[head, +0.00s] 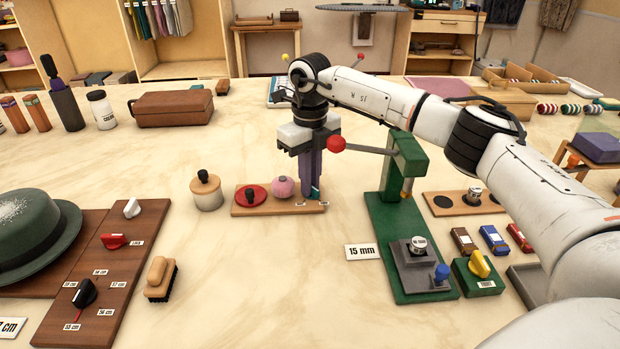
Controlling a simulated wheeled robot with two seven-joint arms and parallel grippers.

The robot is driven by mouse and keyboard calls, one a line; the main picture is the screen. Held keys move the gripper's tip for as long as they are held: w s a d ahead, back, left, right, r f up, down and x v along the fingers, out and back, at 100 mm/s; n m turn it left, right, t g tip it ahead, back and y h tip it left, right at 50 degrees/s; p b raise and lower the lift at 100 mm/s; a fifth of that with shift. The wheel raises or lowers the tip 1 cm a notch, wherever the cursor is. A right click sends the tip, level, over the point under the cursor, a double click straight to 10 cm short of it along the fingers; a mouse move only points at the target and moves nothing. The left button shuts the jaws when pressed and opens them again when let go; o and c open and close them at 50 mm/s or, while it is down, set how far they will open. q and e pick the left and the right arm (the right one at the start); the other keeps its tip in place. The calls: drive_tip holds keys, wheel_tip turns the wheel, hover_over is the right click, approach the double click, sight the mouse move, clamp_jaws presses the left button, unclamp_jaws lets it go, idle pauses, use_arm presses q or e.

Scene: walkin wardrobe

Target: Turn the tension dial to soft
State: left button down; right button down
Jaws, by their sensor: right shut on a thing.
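My right gripper (311,188) points straight down at the right end of a small wooden board (252,211). On the same board are a red disc with a black knob (250,196) and a pink ball-shaped cushion (283,187). My left gripper is not in view.
A green press (384,236) stands close on the right, its red-tipped lever (336,144) beside my gripper. A wooden-lidded jar (207,195) stands left of the board. A brush (160,280) and a green hat (30,238) are farther left. The front middle table is clear.

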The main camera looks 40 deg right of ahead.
drive_tip(key=shift+r+m+p, duration=0.3)
drive_tip(key=shift+m+p, duration=0.7)
drive_tip(key=shift+p, duration=0.05)
drive_tip(key=m+p, duration=0.2)
drive_tip(key=shift+d+m, duration=0.1)
drive_tip(key=shift+m, duration=0.2)
drive_tip(key=m+p, duration=0.4)
drive_tip(key=m, duration=0.1)
drive_tip(key=shift+d, duration=0.15)
drive_tip(key=shift+m+p, duration=0.65)
drive_tip(key=shift+m, duration=0.35)
drive_tip(key=shift+f+m+p, duration=0.1)
drive_tip(key=shift+m+p, duration=0.3)
drive_tip(key=shift+m, duration=0.1)
use_arm(q)
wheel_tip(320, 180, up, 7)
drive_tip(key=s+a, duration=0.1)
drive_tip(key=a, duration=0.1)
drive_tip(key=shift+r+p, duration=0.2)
drive_tip(key=shift+p, duration=0.1)
use_arm(e)
drive_tip(key=shift+m, duration=0.6)
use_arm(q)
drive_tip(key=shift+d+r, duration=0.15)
use_arm(e)
drive_tip(key=shift+d+f, duration=0.1)
drive_tip(key=c, duration=1.9)
unclamp_jaws()
drive_tip(key=shift+o, duration=0.4)
drive_tip(key=shift+s, duration=0.1)
